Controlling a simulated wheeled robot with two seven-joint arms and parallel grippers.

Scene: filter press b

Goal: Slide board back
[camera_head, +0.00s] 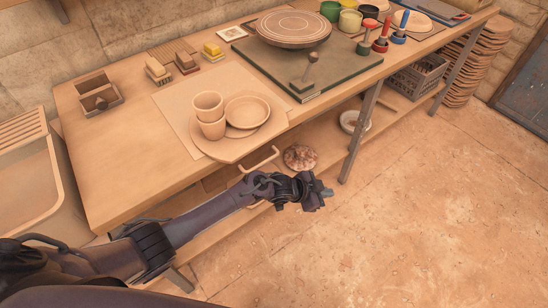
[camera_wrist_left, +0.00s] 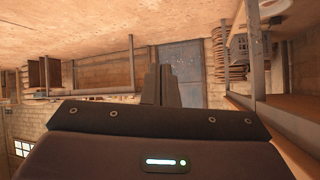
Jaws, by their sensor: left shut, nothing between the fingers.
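A tan board (camera_head: 228,154) with a rounded front lies at the front edge of the wooden table, its front part sticking out past the edge. Two stacked-looking clay cups and a clay plate (camera_head: 247,112) sit on it; one cup (camera_head: 208,104) stands behind the other (camera_head: 211,128). A pale rectangular sheet (camera_head: 178,101) lies under or behind the board. My left gripper (camera_head: 325,193) is shut and empty, in front of the table and to the right of the board, apart from it. Its closed fingers (camera_wrist_left: 161,84) also show in the left wrist view. My right gripper is not in view.
The table (camera_head: 120,165) carries a dark green slab (camera_head: 345,70) with a round disc (camera_head: 292,28). Small blocks stand at the back. A pale handle (camera_head: 262,162) juts out below the board. A table leg (camera_head: 360,130) stands right of my gripper. The floor in front is clear.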

